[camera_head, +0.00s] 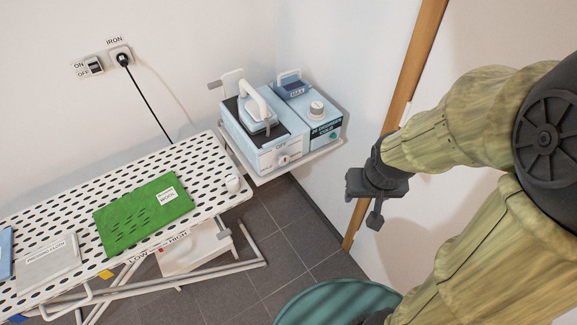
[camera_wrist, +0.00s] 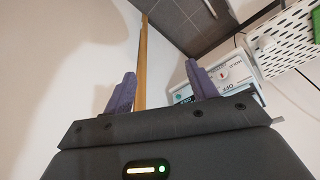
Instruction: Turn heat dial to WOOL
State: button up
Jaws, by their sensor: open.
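A white round dial (camera_head: 283,159) with a red mark sits on the front panel of the light-blue iron station (camera_head: 262,158), with OFF lettered above it. In the wrist view the dial (camera_wrist: 222,72) shows behind the right finger, with OFF below it and a label that seems to read WOOL beside it. The dial's exact setting is too small to read. My gripper (camera_head: 364,206) is in front of the wall, right of the station and apart from it. In the wrist view my gripper (camera_wrist: 160,85) has its purple fingers wide apart with nothing between them.
An iron (camera_head: 256,110) stands on the station. A blue box (camera_head: 325,132) with a white knob (camera_head: 317,108) is beside it. A perforated ironing board (camera_head: 120,172) carries a green cloth (camera_head: 145,213). A wooden post (camera_head: 410,85) rises behind my gripper.

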jog(key=w+a+f+n+t+y+b, duration=0.2)
jog(key=w+f+t+b, duration=0.5)
jog(key=b, duration=0.7)
jog(key=w+a+f+n+t+y+b, duration=0.1)
jog(key=w+f+n+t+y+b, duration=0.3)
jog(key=f+b, duration=0.8)
jog(key=a+y+b, duration=0.1)
jog(key=b, duration=0.3)
jog(key=a+f+y+b, duration=0.1)
jog(key=a+b, duration=0.1)
jog(key=b, duration=0.2)
jog(key=a+y+b, duration=0.2)
jog(key=b, duration=0.3)
jog(key=shift+s+f+n+t, duration=0.15)
jog(key=shift+f+n+t, duration=0.25)
jog(key=shift+y, duration=0.3)
jog(key=p+x, duration=0.2)
jog(key=p, duration=0.2)
jog(key=p+x, duration=0.3)
jog(key=p, duration=0.2)
jog(key=shift+a+r, duration=0.1)
jog(key=shift+r, duration=0.15)
jog(key=shift+w+a+f+p, duration=0.15)
jog(key=shift+w+p, duration=0.2)
jog(key=shift+p, duration=0.65)
